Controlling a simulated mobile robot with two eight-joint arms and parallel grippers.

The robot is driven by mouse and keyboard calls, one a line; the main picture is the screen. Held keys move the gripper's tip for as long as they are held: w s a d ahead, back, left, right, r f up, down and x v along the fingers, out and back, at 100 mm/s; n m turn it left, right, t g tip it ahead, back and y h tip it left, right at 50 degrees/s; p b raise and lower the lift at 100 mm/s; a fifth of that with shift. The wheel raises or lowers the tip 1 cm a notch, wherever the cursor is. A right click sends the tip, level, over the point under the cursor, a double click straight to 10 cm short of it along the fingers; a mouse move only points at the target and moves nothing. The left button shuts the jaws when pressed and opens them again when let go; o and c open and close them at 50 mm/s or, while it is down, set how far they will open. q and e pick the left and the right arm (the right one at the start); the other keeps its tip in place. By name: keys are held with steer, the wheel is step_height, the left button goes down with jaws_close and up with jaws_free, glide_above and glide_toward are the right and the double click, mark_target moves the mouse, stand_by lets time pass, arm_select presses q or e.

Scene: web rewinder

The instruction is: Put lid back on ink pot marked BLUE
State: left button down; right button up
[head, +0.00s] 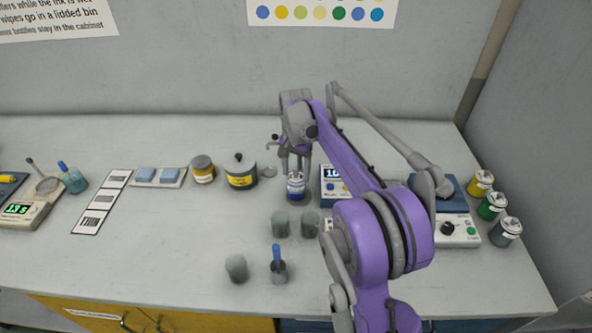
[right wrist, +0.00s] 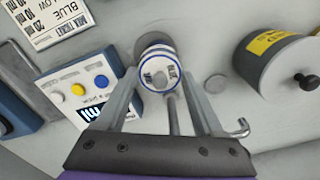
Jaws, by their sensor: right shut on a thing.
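The lid lines up with the pot below. I cannot tell whether it rests on the rim or is just above it. My left gripper is not in view.
A grey pot with a yellow label and black knob (head: 240,172) stands close on the left. A thin grey disc (head: 269,171) lies between. A control box (head: 333,188) is close on the right. Grey cups (head: 280,224) stand in front. The bench's left front is clear.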

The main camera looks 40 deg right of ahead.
stand_by(0.3)
steer(key=o, duration=1.3)
steer(key=shift+r, duration=0.1)
steer(key=shift+r+p, duration=2.4)
steer(key=shift+r, duration=1.05)
jaws_close()
steer(key=shift+f, duration=0.25)
